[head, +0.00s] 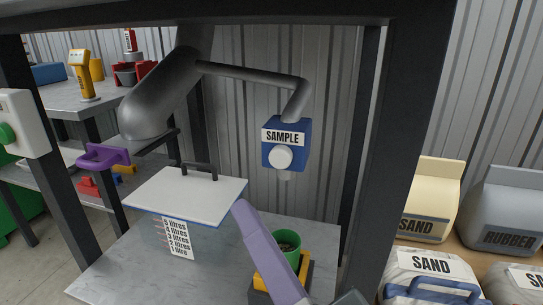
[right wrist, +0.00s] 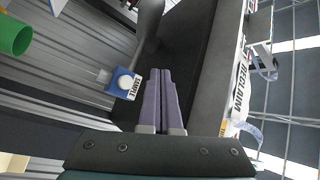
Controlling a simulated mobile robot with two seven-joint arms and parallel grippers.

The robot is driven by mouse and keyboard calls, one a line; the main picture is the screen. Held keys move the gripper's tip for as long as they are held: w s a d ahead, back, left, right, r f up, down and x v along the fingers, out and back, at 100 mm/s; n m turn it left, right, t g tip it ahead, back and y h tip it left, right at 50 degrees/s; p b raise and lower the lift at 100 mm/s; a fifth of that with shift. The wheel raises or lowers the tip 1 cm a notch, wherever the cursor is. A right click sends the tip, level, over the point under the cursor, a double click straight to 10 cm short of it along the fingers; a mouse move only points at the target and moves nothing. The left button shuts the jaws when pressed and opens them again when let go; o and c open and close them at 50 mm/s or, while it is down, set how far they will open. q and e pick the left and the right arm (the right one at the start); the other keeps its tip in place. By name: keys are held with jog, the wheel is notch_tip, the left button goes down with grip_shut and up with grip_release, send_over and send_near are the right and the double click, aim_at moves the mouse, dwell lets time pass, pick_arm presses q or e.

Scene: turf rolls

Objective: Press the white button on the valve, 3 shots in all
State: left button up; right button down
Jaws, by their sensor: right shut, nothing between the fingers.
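The blue valve box (head: 293,161), labelled SAMPLE, hangs from a grey pipe inside the dark frame. Its round white button (head: 281,158) is on the front, with a short pale spout below. My right gripper (head: 240,208) is shut and empty, its purple fingers pointing up, below and left of the valve in the head view. In the right wrist view the shut fingers (right wrist: 158,72) are right of the valve box (right wrist: 123,84) and its button, apart from them. A green cup (head: 286,249) stands below the valve, partly hidden by my fingers. My left gripper is not in view.
A white-lidded clear container (head: 187,187) marked in litres stands left of the cup on the grey bench. A dark upright post (head: 383,150) is right of the valve. Sand and rubber bags (head: 430,205) stand beyond it. A purple looped piece (head: 103,156) is at left.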

aim_at(281, 158)
jog(key=w+d+b, duration=0.2)
jog(key=w+b, duration=0.1)
jog(key=w, duration=0.5)
jog(key=shift+d, duration=0.35)
dwell(0.6)
dwell(0.9)
jog(key=shift+w, duration=0.2)
jog(key=shift+w+d, duration=0.1)
jog(key=shift+w, duration=0.2)
jog(key=shift+b, duration=0.3)
